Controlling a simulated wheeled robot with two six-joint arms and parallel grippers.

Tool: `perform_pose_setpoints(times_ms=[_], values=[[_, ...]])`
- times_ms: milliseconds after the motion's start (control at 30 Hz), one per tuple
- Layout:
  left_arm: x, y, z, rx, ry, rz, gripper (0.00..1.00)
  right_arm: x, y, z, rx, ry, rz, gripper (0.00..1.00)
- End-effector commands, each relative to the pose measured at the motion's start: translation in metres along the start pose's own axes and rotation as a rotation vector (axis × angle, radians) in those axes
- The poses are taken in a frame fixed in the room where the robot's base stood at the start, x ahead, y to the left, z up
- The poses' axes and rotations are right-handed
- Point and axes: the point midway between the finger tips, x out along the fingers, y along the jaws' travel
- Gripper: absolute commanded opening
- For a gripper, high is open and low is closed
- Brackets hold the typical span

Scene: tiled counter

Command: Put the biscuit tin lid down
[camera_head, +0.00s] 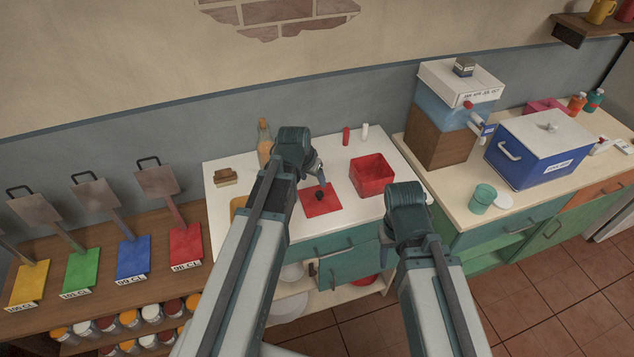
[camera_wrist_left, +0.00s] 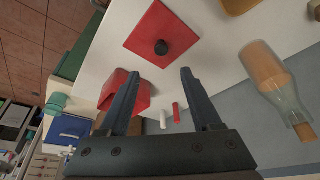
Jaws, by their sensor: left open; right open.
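The biscuit tin lid (camera_head: 309,208) is a flat red square with a dark round knob. It lies on the white counter, left of the open red tin (camera_head: 372,186). The left wrist view also shows the lid (camera_wrist_left: 155,22) and the tin (camera_wrist_left: 111,91), apart from each other. My left gripper (camera_head: 320,178) is just above and behind the knob; its two fingers (camera_wrist_left: 160,73) are spread with nothing between them.
A glass bottle with a cork (camera_head: 264,140) stands behind my left arm. A red bottle (camera_head: 346,136) and a white bottle (camera_head: 364,131) stand behind the tin. A blue box (camera_head: 535,150) and a dispenser (camera_head: 440,135) fill the right counter. White counter is bare around the lid.

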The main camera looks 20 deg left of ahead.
Motion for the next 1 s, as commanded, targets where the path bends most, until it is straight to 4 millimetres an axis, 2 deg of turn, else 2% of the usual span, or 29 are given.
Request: perform_pose_setpoints(times_ms=[67, 133, 200, 300, 400, 500, 600, 900, 1000], values=[[-0.001, 0.022, 0.012, 0.019, -0.035, 0.009, 0.65, 0.001, 0.000, 0.000, 0.000, 0.000, 0.000, 0.50], [-0.004, 0.054, 0.031, 0.045, -0.095, 0.018, 0.65, 0.001, 0.000, 0.000, 0.000, 0.000, 0.000, 0.50], [-0.010, 0.088, 0.056, 0.072, -0.170, 0.018, 0.65, 0.001, 0.000, 0.000, 0.000, 0.000, 0.000, 0.50], [-0.020, 0.127, 0.091, 0.107, -0.273, 0.001, 0.65, 0.001, 0.000, 0.000, 0.000, 0.000, 0.000, 0.50], [-0.031, 0.153, 0.121, 0.134, -0.353, -0.026, 0.65, 0.001, 0.000, 0.000, 0.000, 0.000, 0.000, 0.50], [-0.040, 0.167, 0.141, 0.149, -0.405, -0.052, 0.65, 0.001, 0.000, 0.000, 0.000, 0.000, 0.000, 0.50], [-0.044, 0.173, 0.151, 0.156, -0.431, -0.069, 0.65, 0.001, 0.000, 0.000, 0.000, 0.000, 0.000, 0.50], [-0.045, 0.174, 0.152, 0.154, -0.438, -0.073, 0.65, 0.001, 0.000, 0.000, 0.000, 0.000, 0.000, 0.50], [-0.039, 0.174, 0.154, 0.154, -0.437, -0.072, 0.65, 0.007, -0.001, 0.000, 0.000, 0.000, 0.000, 0.50]])
